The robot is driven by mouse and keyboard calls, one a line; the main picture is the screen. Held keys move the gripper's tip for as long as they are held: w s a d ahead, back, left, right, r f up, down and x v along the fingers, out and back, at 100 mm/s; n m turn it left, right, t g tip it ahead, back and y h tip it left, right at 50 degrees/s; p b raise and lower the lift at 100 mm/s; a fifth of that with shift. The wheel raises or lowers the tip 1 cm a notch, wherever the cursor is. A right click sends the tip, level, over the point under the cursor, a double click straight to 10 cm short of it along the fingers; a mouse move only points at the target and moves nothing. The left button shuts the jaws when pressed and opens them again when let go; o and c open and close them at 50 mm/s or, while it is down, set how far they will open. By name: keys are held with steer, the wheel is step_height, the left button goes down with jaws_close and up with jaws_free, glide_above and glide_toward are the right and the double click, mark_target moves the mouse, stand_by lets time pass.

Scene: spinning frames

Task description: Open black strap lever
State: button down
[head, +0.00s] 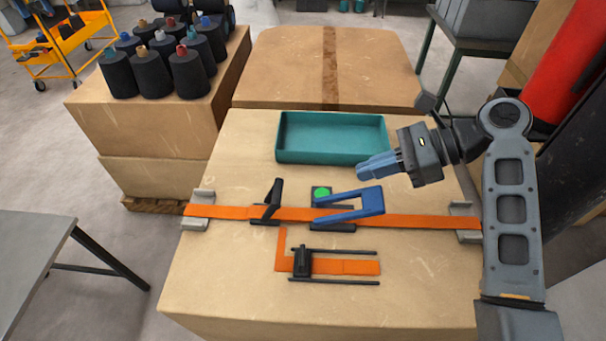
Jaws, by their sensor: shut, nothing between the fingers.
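The black strap lever (274,194) stands raised and slightly tilted on the left part of the orange strap (418,221). Its dark base (262,221) sits at the strap. A blue lever (366,201) reaches out over the strap to the right of it, with a dark base (332,227) below. My gripper (362,171) has blue fingers and is shut and empty. It is above the table, behind the blue lever and in front of the teal tray, well to the right of the black lever and apart from it.
The teal tray (330,155) stands empty at the back of the table. A green round marker (321,193) is near the blue lever. Grey brackets (198,211) hold the strap ends. An orange piece with black rods (350,267) lies in front. Thread cones (152,73) stand back left.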

steer(key=shift+a, duration=0.15)
steer(key=x, duration=0.9)
steer(key=shift+s+a+f, duration=0.1)
steer(key=shift+a+f, duration=0.15)
steer(key=shift+f, duration=0.05)
steer(key=shift+a+r, duration=0.2)
steer(key=shift+a, duration=0.4)
steer(key=shift+a+r, duration=0.15)
steer(key=shift+a, duration=0.45)
steer(key=shift+a+r+p, duration=0.15)
steer(key=shift+a+p, duration=0.15)
steer(key=shift+a, duration=0.5)
steer(key=shift+w, duration=0.2)
